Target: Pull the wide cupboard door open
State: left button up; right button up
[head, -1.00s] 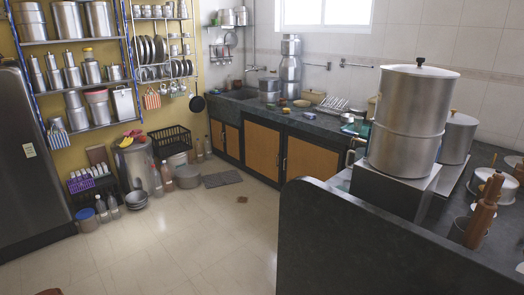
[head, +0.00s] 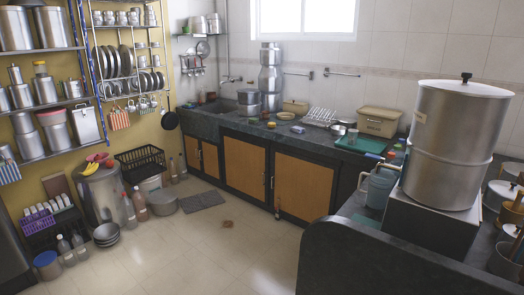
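Under the dark stone counter (head: 318,145) along the far wall are wooden cupboard doors in black frames, all apparently shut. One broad orange-brown door (head: 246,166) is in the middle. A second broad door (head: 303,187) is to its right, nearer to me, and looks the widest. A narrower pair of doors (head: 209,158) sits under the sink at the left. Neither of my grippers shows in the head view.
A dark counter partition (head: 390,255) stands at the front right, with a large steel canister (head: 457,145) beyond it. Pots, bottles and a bin (head: 103,195) stand at the left wall.

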aim_at(247, 162)
jog(key=i+j+u, duration=0.2)
jog(key=i+j, duration=0.15)
jog(key=i, duration=0.3)
jog(key=i+j+u, duration=0.2)
jog(key=i, duration=0.45)
jog(key=i+j+u, duration=0.25)
jog(key=i, duration=0.45)
jog(key=i+l+z, duration=0.15)
jog(key=i+z, duration=0.25)
jog(key=i, duration=0.15)
jog(key=i+z, duration=0.35)
jog(key=i, duration=0.2)
jog(key=i+j+z, duration=0.15)
jog(key=i+z, duration=0.25)
jog(key=i, duration=0.15)
